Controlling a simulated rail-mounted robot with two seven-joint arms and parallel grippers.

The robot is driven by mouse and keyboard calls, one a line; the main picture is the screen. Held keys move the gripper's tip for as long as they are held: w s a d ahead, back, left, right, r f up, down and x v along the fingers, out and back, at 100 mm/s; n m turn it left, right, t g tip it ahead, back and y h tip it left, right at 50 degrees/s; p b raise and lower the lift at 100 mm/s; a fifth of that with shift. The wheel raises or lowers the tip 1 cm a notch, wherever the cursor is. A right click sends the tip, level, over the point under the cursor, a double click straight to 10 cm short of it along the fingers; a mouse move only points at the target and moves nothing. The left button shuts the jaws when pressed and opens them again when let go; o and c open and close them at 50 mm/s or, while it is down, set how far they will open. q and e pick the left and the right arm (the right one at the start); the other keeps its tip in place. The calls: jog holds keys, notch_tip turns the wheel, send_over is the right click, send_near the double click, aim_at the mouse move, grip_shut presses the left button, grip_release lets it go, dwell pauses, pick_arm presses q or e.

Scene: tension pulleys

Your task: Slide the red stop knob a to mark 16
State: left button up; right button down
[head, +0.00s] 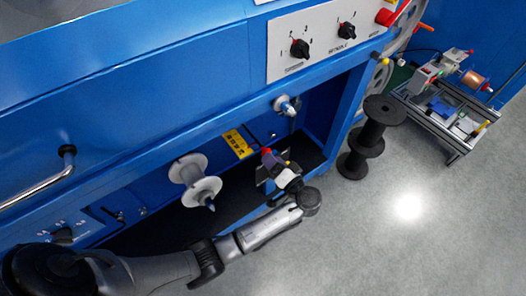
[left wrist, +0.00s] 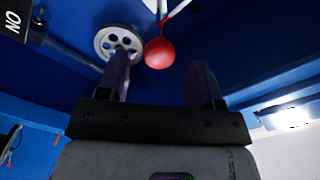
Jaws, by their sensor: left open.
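The red stop knob (left wrist: 159,53) is a round red ball on a thin pale rod in the left wrist view. It appears beyond and between my finger tips, a little nearer the left finger. In the head view a small red spot, apparently the knob (head: 266,151), shows at the tip of my left gripper (head: 273,163). My left gripper is open, with its two dark fingers apart; whether they touch the knob cannot be told. A yellow marked plate (head: 238,143) sits left of the knob; its numbers are too small to read. My right gripper is not in view.
A grey pulley wheel (left wrist: 118,42) is just behind the left finger in the left wrist view. A white spool (head: 203,190) stands left of my gripper inside the blue machine. Black reels (head: 367,137) stand to the right. The floor in front is clear.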

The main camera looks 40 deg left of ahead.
aim_at(263, 148)
pick_arm(q)
jog(key=b+x, duration=0.1)
jog(key=x, duration=0.4)
jog(key=shift+w+b, duration=0.1)
jog(key=shift+b, duration=0.2)
jog(key=shift+a, duration=0.35)
jog(key=shift+c, duration=0.4)
grip_shut()
